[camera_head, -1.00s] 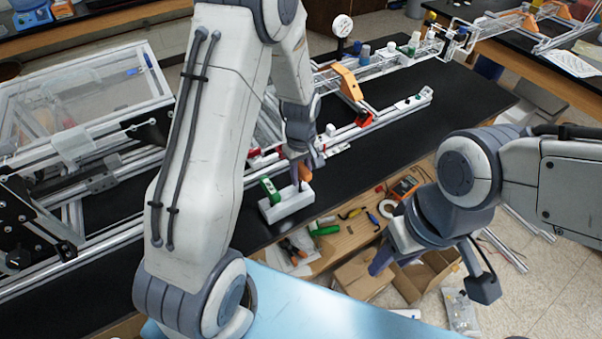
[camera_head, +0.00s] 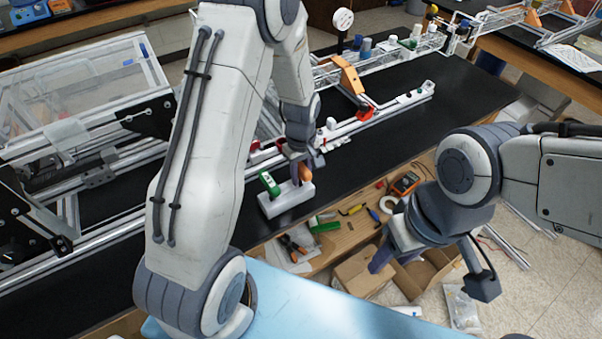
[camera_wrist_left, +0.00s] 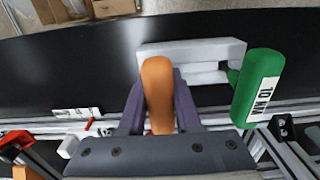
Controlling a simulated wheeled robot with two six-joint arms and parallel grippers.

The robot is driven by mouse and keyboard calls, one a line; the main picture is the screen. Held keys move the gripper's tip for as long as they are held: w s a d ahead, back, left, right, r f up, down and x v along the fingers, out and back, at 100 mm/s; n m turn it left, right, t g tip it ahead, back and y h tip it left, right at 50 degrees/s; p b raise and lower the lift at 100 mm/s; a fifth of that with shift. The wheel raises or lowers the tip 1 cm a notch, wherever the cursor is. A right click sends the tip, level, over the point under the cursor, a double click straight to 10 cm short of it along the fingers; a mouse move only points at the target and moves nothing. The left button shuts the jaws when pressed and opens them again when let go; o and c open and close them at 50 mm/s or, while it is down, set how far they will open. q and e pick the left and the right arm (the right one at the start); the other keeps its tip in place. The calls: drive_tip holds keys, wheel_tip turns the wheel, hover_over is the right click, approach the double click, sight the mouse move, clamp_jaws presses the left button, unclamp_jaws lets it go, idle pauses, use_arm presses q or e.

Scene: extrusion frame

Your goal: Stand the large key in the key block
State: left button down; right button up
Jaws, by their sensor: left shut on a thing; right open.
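The key block (camera_head: 286,205), a pale bar, lies near the front edge of the black bench. A green key handle marked "10 MM" (camera_wrist_left: 258,88) stands at one end of it, at the left in the head view (camera_head: 269,182). My left gripper (camera_head: 300,168) is shut on an orange key handle (camera_head: 306,174), over the block's right end. In the left wrist view the orange handle (camera_wrist_left: 157,92) sits between the purple fingers. The orange key's lower end is hidden, so I cannot tell how deep it sits. My right gripper (camera_head: 384,257) is open and empty, away from the block.
Aluminium rails (camera_head: 375,118) with an orange bracket (camera_head: 347,75) run behind the block. A clear-panelled frame (camera_head: 85,90) stands at left. Below the bench edge, a wooden surface holds tools, a tape roll (camera_head: 388,205) and a cardboard box (camera_head: 362,272). Black bench right of the block is clear.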

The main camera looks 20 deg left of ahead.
use_arm(q)
drive_tip(key=c, duration=0.5)
unclamp_jaws()
